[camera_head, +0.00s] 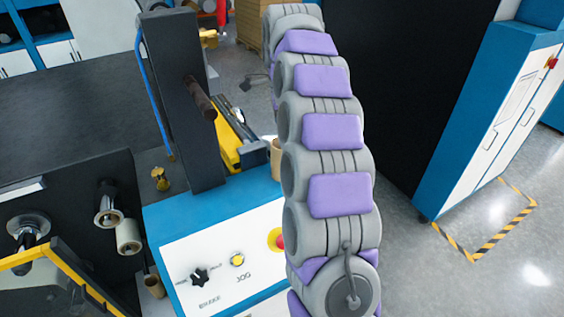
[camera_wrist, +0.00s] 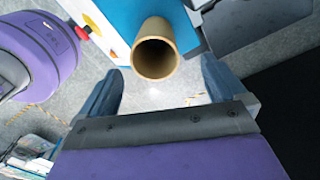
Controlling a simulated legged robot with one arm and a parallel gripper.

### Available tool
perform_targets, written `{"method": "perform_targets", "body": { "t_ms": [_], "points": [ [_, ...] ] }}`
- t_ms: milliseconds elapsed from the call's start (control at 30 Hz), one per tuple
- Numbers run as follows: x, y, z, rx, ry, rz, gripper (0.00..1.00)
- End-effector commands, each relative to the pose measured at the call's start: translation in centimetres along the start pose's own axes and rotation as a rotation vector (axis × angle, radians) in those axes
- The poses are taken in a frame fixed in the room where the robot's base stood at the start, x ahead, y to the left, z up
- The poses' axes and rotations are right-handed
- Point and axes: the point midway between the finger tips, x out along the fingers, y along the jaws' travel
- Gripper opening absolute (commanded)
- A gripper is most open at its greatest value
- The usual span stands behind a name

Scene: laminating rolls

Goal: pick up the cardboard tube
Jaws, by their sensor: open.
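The cardboard tube (camera_wrist: 156,45) is tan and hollow. In the wrist view its open end faces the camera, at the top middle beside the blue and white machine panel. My gripper (camera_wrist: 161,72) is open, one dark finger at the left and one at the right. The tube's end appears in the gap between the fingertips and just beyond them; nothing is held. In the head view a tan tube (camera_head: 275,160), seemingly the same one, shows at the left edge of my arm, which hides part of it. My gripper is hidden in the head view.
The blue and white control panel (camera_head: 222,245) with a knob and red button is left of my arm. A dark post (camera_head: 183,105) carries a brown bar. Several rollers are at lower left. A tall cabinet (camera_head: 500,120) stands right. Grey floor between is clear.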

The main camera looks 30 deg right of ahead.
Motion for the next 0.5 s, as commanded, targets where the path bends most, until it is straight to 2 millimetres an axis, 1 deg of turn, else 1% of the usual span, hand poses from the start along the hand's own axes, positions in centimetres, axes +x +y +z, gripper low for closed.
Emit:
{"method": "perform_targets", "body": {
  "t_ms": [33, 300, 500],
  "points": [
    [0.6, 0.1, 0.0, -0.001, 0.000, 0.006, 0.98],
    [3.5, 0.0, 0.0, 0.000, 0.000, 0.001, 0.98],
    [4.4, 0.0, 0.0, 0.001, 0.000, -0.001, 0.98]
  ]
}}
